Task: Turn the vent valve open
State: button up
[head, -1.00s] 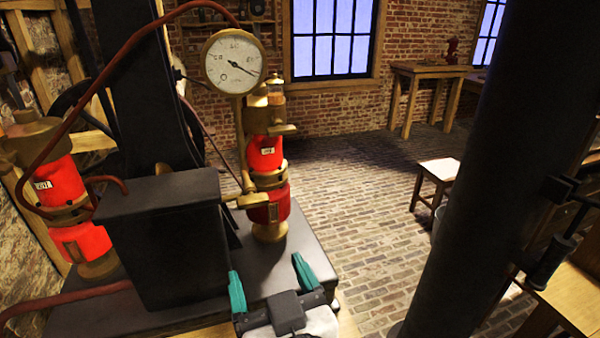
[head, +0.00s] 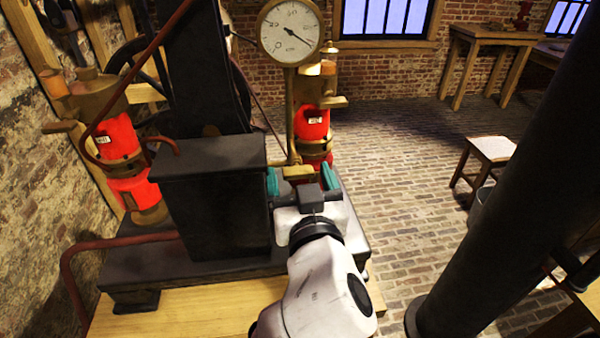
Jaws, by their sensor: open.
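A brass valve handle (head: 298,172) sits low on the pipe under the round gauge, beside the black box. I cannot tell for certain that it is the vent valve, and its lower part is hidden by my gripper. My gripper (head: 297,181) has teal fingertips and is open. In the picture its fingers lie left and right of the brass handle. I cannot tell whether they touch it. The white gauge (head: 290,32) stands above on its brass stem.
Two red-and-brass jars stand on the dark base, one at the left (head: 125,150) and one behind the handle (head: 311,122). The black box (head: 212,195) stands just left of my gripper. A thick dark column (head: 510,180) crosses the right side. Brick floor (head: 410,180) is open between.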

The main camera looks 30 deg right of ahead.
jog(key=shift+w, duration=0.1)
jog(key=shift+c, duration=0.3)
jog(key=c, duration=1)
jog(key=shift+n, duration=0.4)
jog(key=n+p, duration=0.1)
jog(key=n, duration=0.2)
jog(key=shift+n+p, duration=0.3)
jog(key=n+p, duration=0.2)
jog(key=n, duration=0.2)
jog(key=shift+r+n, duration=0.1)
jog(key=shift+n, duration=0.2)
jog(key=n+p, duration=0.2)
jog(key=n, duration=0.2)
jog(key=shift+n+p, duration=1.05)
jog(key=shift+n, duration=1.45)
jog(key=shift+f, duration=0.2)
